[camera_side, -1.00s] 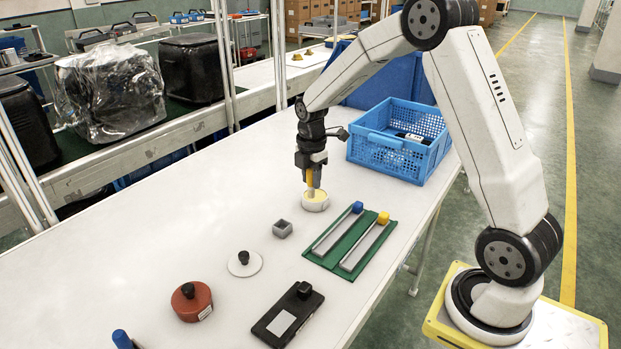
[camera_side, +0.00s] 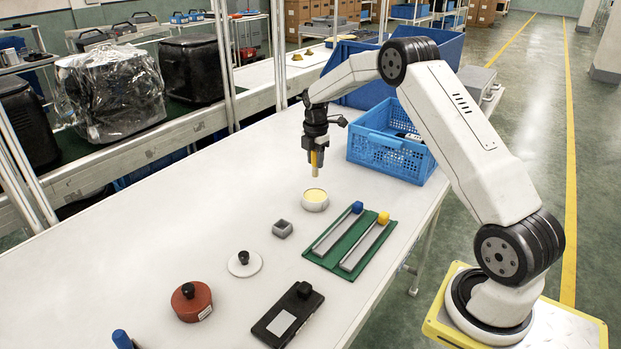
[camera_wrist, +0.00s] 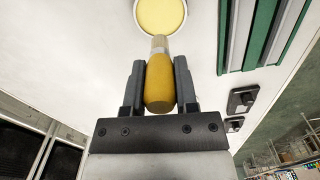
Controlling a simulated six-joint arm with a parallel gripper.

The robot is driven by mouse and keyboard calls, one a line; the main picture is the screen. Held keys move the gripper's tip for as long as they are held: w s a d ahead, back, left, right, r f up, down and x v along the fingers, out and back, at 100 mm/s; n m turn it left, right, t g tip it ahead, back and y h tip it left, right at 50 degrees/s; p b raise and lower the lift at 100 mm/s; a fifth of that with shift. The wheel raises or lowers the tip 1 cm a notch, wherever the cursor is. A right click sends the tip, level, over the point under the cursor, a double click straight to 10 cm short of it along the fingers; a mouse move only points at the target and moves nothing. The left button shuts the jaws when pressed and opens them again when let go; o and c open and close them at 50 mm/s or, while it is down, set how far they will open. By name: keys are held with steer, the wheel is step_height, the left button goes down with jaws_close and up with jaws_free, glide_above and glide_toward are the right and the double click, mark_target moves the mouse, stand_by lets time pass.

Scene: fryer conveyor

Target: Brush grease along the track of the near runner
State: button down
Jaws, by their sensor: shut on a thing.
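My gripper (camera_side: 315,148) is shut on the brush, which has a yellow handle (camera_wrist: 159,82). The brush (camera_side: 315,168) points down, its tip a little above the round white pot of yellow grease (camera_side: 315,204) and apart from it. The pot also shows at the top of the wrist view (camera_wrist: 160,14). A green board (camera_side: 338,252) lies to the pot's right and toward the camera. The bristles are too small to judge.
A blue crate (camera_side: 385,155) stands behind the board.

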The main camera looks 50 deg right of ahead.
mark_target(315, 176)
steer(key=shift+f, duration=0.15)
steer(key=shift+f, duration=2.8)
steer(key=shift+f, duration=0.55)
steer(key=shift+r, duration=0.15)
steer(key=shift+r, duration=3.35)
steer(key=shift+a, duration=0.1)
